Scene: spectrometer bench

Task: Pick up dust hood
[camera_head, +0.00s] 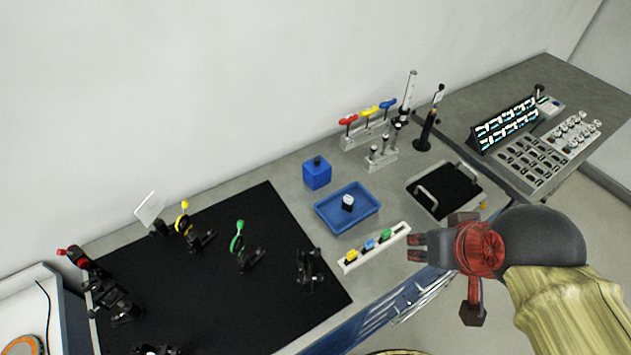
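No thing in view is plainly labelled as the dust hood.
A blue tray (372,220) holding a small white-topped item and a white rack (347,267) of coloured pieces lie between. A black board (210,300) with optical mounts fills the left. A handled black tray (462,204) and a tool stand (357,139) are behind my gripper.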

